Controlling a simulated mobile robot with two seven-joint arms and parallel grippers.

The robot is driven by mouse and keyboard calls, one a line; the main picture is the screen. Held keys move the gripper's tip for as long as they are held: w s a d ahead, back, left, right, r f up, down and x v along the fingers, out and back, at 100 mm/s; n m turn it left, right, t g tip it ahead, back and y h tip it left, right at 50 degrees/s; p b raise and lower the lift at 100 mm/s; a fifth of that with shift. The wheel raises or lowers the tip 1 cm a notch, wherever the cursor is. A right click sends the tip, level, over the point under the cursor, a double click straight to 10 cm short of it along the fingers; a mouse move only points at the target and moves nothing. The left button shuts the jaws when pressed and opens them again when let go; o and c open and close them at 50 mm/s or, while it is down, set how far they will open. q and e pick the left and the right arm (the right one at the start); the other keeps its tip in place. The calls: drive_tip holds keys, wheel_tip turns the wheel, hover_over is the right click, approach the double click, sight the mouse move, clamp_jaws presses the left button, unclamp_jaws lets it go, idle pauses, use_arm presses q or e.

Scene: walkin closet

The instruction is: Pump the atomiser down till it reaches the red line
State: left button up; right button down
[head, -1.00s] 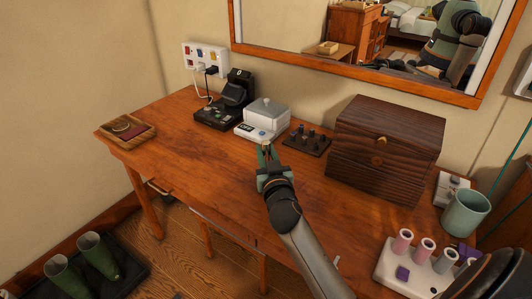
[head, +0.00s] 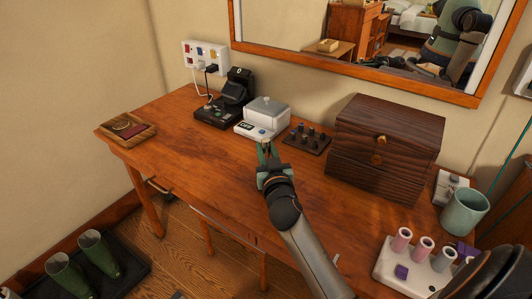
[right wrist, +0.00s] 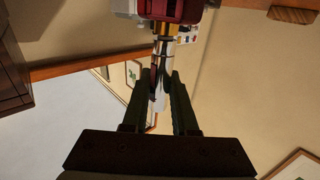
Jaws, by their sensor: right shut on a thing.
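My right gripper (head: 266,151) is over the wooden table, in front of the white scale. In the right wrist view its two dark fingers (right wrist: 166,85) are shut on a slim silver and pale cylinder (right wrist: 163,48), which I take to be part of the atomiser. A dark red part (right wrist: 172,10) shows just beyond the fingertips at the top edge; I cannot tell whether it joins the cylinder. In the head view the held thing is tiny and mostly hidden by the fingers. I cannot make out a red line. My left gripper is not in view.
The white scale (head: 252,131) and a black device (head: 222,112) stand behind the gripper. A dark peg block (head: 307,141) and a wooden box (head: 384,178) stand to its right. A tray (head: 107,129) lies far left. The table's front left is clear.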

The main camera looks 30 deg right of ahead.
sight(266, 140)
drive_tip(key=shift+f+b, duration=0.35)
drive_tip(key=shift+f, duration=0.2)
drive_tip(key=shift+r+p, duration=0.25)
drive_tip(key=shift+p, duration=0.05)
idle(0.3)
drive_tip(key=shift+r, duration=0.35)
idle(0.3)
drive_tip(key=shift+f+b, duration=0.3)
drive_tip(key=shift+f, duration=0.3)
idle(0.4)
drive_tip(key=shift+r+p, duration=0.15)
drive_tip(key=shift+p, duration=0.15)
drive_tip(key=shift+r, duration=0.5)
idle(0.3)
drive_tip(key=shift+r+p, duration=0.2)
drive_tip(key=shift+p, duration=0.2)
drive_tip(key=shift+r+p, duration=1.55)
drive_tip(key=shift+r, duration=0.1)
drive_tip(key=shift+r, duration=0.15)
